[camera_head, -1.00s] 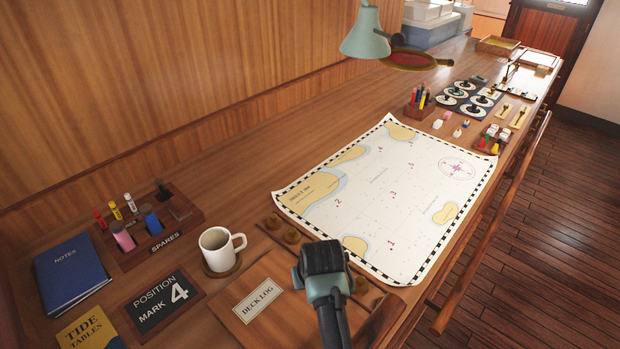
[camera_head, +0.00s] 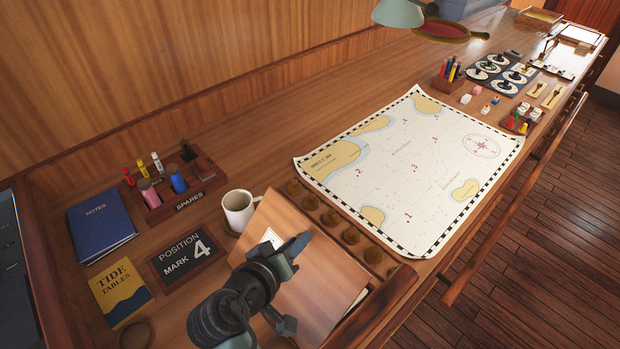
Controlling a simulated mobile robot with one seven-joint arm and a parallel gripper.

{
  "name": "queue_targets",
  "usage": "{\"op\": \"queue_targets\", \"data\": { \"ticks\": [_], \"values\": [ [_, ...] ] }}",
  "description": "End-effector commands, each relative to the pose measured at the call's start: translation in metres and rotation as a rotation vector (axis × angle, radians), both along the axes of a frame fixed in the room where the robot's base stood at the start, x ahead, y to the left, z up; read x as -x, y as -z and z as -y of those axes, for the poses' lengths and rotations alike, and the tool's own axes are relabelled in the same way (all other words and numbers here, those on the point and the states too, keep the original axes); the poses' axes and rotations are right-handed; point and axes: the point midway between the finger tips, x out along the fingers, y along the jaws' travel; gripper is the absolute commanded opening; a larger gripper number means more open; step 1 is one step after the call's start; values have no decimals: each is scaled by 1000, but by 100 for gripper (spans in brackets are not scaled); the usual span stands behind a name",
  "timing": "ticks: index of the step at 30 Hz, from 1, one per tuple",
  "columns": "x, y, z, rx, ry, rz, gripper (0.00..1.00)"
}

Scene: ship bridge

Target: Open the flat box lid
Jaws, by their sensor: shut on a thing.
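The flat box lid (camera_head: 328,268) is a wooden panel at the lower middle of the head view. It is tilted up, with its far edge close to the mug. Its white label (camera_head: 271,238) is partly hidden behind my gripper. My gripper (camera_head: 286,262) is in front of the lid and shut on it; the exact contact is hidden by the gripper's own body. A pale strip (camera_head: 360,299) shows below the lid's right edge, but the box inside is mostly hidden.
A white mug (camera_head: 238,208) stands close to the lid's left corner. A row of round wooden knobs (camera_head: 351,236) runs between the box and the chart (camera_head: 410,165). The position mark plate (camera_head: 184,255) and tide tables book (camera_head: 120,290) lie to the left.

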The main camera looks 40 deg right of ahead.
Motion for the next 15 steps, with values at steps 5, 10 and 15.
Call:
{"op": "queue_targets", "data": {
  "ticks": [5, 10, 15],
  "values": [
    [0, -6, -23, 125, -6, 14, 0],
    [1, -13, -36, 207, -4, 20, 0],
    [2, -17, -44, 256, -3, 22, 0]
  ]
}}
